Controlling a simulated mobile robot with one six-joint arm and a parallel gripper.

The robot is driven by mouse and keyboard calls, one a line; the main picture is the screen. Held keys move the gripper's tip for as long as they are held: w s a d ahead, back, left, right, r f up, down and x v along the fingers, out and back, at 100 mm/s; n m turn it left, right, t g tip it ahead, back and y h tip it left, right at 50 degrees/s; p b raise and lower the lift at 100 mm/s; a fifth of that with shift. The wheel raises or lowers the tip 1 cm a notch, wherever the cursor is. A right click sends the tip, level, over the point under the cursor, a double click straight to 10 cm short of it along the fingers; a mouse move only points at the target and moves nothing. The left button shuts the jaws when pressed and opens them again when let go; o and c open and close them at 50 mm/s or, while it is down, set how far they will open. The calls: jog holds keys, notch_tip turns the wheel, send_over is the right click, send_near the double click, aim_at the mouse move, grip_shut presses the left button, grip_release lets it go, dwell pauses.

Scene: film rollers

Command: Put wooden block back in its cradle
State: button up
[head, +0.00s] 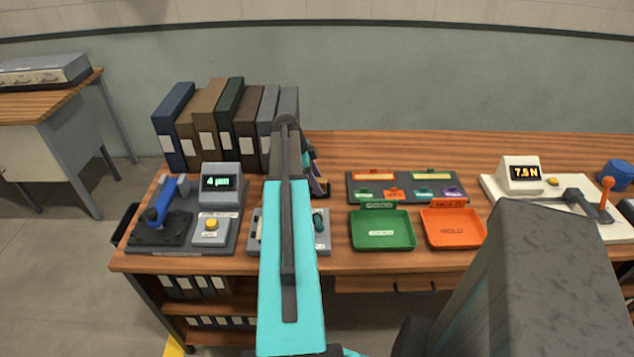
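My teal and dark arm reaches forward over the middle of the bench. Its far end, where my gripper (318,185) is, is mostly hidden behind the arm itself; only a small dark part shows at its right. I cannot see whether the fingers are open or shut. No wooden block can be made out. A grey fixture (322,243) on the bench, with a dark green rounded piece at its right side, is largely covered by my arm. I cannot tell whether it is the cradle.
A gauge station (231,218) with a blue lever stands left. Green (383,244) and orange (455,240) trays lie right of my arm, below a dark tag board (407,184). A force tester (518,174) reading 7.5 N is far right. Binders (205,125) stand behind.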

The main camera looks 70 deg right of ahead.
jog(key=shift+r, duration=0.25)
jog(key=b+v, duration=0.1)
jog(key=v, duration=1)
jog(key=shift+w+r+b, duration=0.2)
jog(key=shift+r+b, duration=0.15)
jog(key=shift+b, duration=0.05)
dwell(0.7)
